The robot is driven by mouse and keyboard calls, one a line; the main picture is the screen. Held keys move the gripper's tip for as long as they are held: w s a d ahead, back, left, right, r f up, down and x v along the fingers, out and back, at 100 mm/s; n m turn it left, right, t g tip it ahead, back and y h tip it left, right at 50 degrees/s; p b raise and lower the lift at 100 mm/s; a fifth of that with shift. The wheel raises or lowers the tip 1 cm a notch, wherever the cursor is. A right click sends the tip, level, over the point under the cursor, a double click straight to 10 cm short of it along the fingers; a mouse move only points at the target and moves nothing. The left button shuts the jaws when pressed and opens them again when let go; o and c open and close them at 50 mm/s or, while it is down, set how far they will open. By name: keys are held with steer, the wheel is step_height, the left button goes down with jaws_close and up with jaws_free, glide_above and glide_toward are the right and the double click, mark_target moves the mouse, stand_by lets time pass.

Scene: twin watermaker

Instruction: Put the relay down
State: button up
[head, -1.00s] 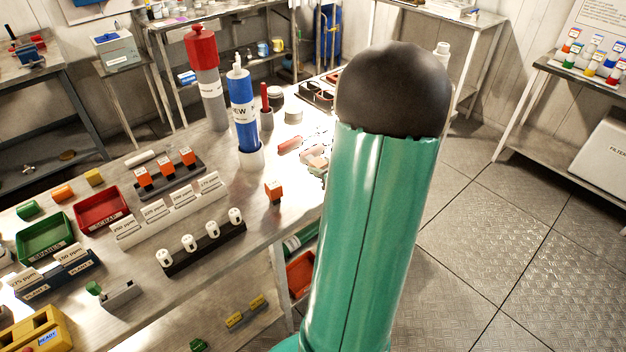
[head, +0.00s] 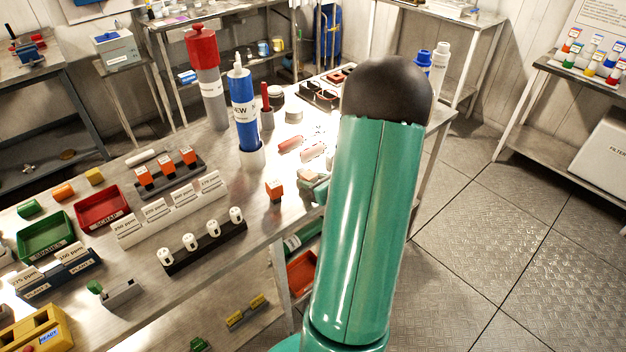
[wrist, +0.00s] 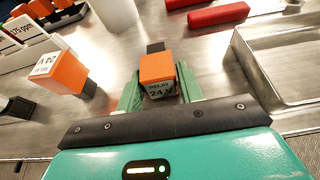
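In the head view my gripper (head: 314,184) is partly hidden behind my arm, over the bench's right edge area. I cannot tell whether the held relay touches the bench. A second orange relay (wrist: 62,72) stands on the bench to the left of the gripper; it also shows in the head view (head: 274,190).
The metal bench (head: 185,280) holds a relay rack (head: 172,176), a row of white labelled holders (head: 170,210), a black rack with white cylinders (head: 204,242) and a blue cylinder (head: 243,115). Red bars (wrist: 218,16) and a metal tray (wrist: 285,75) lie near the gripper.

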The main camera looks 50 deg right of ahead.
steer(key=shift+o, duration=1.3)
